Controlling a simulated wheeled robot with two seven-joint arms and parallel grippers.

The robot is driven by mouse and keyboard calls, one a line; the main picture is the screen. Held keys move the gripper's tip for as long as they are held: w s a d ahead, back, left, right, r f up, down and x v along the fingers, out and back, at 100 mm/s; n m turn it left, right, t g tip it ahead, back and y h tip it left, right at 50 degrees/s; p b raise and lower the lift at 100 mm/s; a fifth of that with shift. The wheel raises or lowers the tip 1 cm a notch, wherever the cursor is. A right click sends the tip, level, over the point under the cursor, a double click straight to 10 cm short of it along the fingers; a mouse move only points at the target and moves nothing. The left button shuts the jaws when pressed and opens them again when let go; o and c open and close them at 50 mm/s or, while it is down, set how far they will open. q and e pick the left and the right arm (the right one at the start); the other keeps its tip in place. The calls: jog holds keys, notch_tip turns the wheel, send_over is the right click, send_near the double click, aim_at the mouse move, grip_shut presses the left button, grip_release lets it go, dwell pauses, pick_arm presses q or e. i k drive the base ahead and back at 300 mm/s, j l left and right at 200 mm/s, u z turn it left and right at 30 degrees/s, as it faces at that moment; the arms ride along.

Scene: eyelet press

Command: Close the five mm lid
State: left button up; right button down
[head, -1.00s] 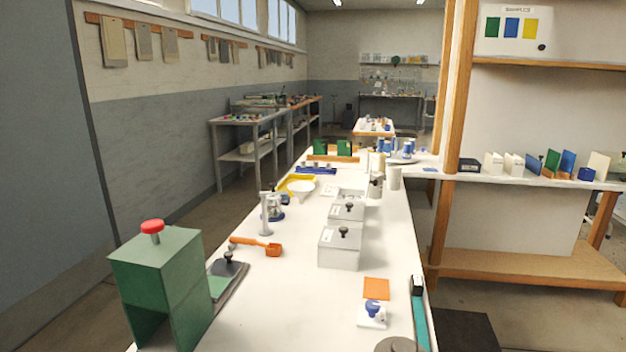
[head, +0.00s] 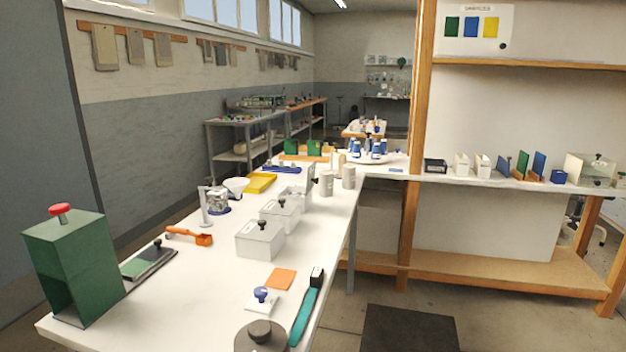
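Several white boxes with black-knobbed lids stand in a row along the middle of the white bench. The nearest white box (head: 260,240) has its lid on. A second white box (head: 280,212) behind it also has a knobbed lid on top. A third, taller white box (head: 299,178) stands farther back, and its top is partly hidden. The labels are too small to read, so I cannot tell which is the five mm one. Neither of my grippers is in view.
A green press (head: 75,262) with a red knob stands at the bench's near left. An orange scoop (head: 190,236), an orange square (head: 281,279), a blue-knobbed stamp (head: 262,298), a teal tool (head: 307,310) and a grey round weight (head: 261,336) lie on the bench (head: 190,290).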

aim_at(311, 173)
jog(key=i+l+u, duration=0.15)
jog(key=l, duration=0.2)
jog(key=i+l+u, duration=0.1)
jog(key=l, duration=0.25)
jog(key=i+l+u, duration=0.15)
jog(key=l, duration=0.2)
jog(key=l+u, duration=0.1)
jog(key=l, duration=0.3)
jog(key=i+l+u, duration=0.35)
jog(key=i+l, duration=0.25)
jog(key=i+l+u, duration=0.2)
jog(key=l, duration=0.3)
jog(key=i+l+u, duration=0.15)
jog(key=i+l, duration=0.15)
jog(key=l, duration=0.15)
